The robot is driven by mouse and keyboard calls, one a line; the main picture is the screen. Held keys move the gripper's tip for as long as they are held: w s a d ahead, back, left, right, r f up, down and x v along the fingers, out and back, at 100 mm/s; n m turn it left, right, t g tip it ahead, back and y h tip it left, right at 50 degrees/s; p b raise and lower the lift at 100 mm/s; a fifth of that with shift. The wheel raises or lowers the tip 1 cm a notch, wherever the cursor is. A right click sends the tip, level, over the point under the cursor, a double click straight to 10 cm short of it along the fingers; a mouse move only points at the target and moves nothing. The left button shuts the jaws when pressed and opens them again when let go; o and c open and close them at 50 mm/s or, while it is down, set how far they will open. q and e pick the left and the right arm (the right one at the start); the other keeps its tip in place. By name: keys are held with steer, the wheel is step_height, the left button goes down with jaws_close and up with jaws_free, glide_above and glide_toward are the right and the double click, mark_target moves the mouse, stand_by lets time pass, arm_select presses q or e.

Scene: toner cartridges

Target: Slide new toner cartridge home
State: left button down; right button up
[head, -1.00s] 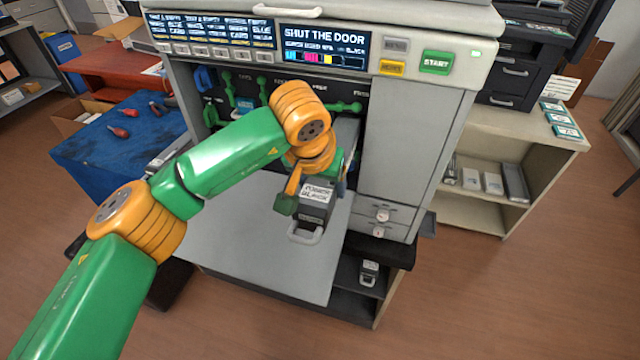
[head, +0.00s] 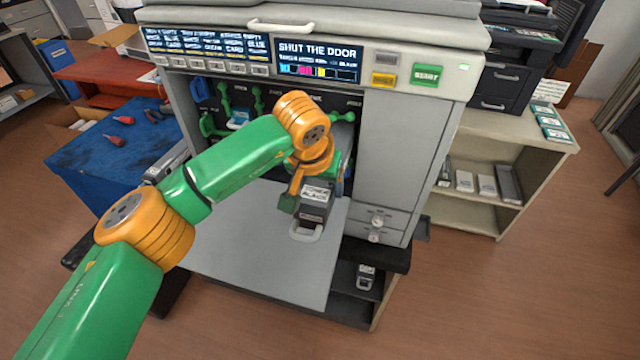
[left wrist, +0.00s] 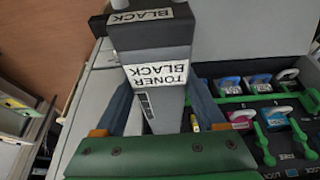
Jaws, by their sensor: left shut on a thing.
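The black toner cartridge (head: 315,204) has a white label reading TONER BLACK and a pale loop handle at its near end. In the head view it sticks out over the lowered front door (head: 262,250) of the printer (head: 405,150). My left gripper (head: 312,187) is shut on it, and the arm partly hides the bay behind. In the left wrist view the cartridge (left wrist: 160,70) lies between the two fingers (left wrist: 160,112). How deep its far end sits is hidden. The display (head: 318,60) reads SHUT THE DOOR. My right gripper is not in view.
Green levers (head: 225,100) and coloured cartridges (left wrist: 245,85) fill the bay beside the held cartridge. A blue-covered table (head: 115,160) with tools stands left. A shelf (head: 480,210) stands right. Another dark cartridge (head: 365,278) sits on the shelf below the printer.

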arm_select(q)
steer(key=shift+w+d+r+p, duration=0.1)
steer(key=shift+w+r+p, duration=0.15)
steer(key=shift+p, duration=0.15)
steer(key=shift+w+d+f+p, duration=0.1)
steer(key=shift+w+d+p, duration=0.15)
steer(key=shift+w+p, duration=0.5)
steer(key=shift+w+d+f+p, duration=0.1)
steer(key=shift+w+d+p, duration=0.15)
steer(key=shift+w+p, duration=0.45)
steer(key=shift+w, duration=0.1)
steer(key=shift+f, duration=0.1)
